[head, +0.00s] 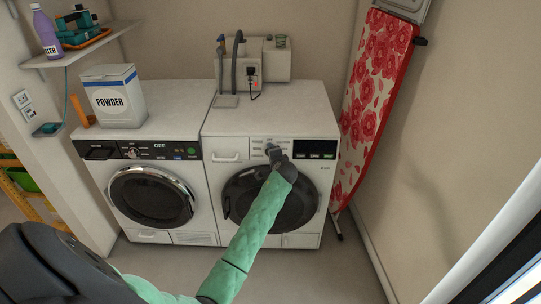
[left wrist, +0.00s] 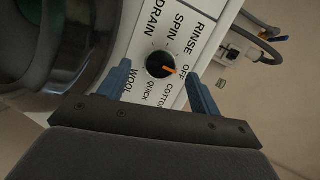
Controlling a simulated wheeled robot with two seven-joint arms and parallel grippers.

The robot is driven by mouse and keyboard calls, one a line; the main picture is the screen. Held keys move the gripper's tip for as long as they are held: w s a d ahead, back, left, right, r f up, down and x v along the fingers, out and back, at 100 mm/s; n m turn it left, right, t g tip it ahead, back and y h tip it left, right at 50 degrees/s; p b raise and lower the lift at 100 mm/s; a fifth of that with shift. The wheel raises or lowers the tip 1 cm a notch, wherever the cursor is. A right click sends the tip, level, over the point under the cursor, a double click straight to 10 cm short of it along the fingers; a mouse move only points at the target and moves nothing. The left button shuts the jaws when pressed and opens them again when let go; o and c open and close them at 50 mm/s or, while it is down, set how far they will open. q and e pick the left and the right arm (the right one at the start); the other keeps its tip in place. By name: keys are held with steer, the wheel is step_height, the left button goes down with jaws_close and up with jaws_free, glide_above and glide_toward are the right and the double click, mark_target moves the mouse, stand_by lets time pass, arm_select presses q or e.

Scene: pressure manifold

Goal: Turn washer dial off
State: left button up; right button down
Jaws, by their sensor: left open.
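The washer dial (left wrist: 158,64) is a round black knob with an orange pointer mark, on a white panel with labels such as OFF, COTTON, QUICK, WOOL, SPIN and RINSE. In the left wrist view the orange mark points toward the OFF label (left wrist: 184,71). My left gripper (left wrist: 158,73) is open, with one blue finger on each side of the dial; contact cannot be told. In the head view my left gripper (head: 272,151) is at the panel of the right-hand white machine (head: 228,146) and hides its dial. My right gripper is not in view.
A second machine (head: 150,195) with a black panel stands at the left, with a powder box (head: 113,98) on top. A grey box with hoses (head: 275,62) is behind the washer. A red floral ironing board (head: 375,95) leans on the right wall. The floor at the front is clear.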

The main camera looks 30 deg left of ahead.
arm_select(q)
steer(key=v, duration=0.4)
steer(key=shift+s+d+b, duration=0.1)
steer(key=shift+s+b, duration=0.05)
steer(key=shift+b, duration=0.15)
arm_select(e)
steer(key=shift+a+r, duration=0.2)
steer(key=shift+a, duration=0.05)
arm_select(q)
steer(key=shift+r, duration=0.1)
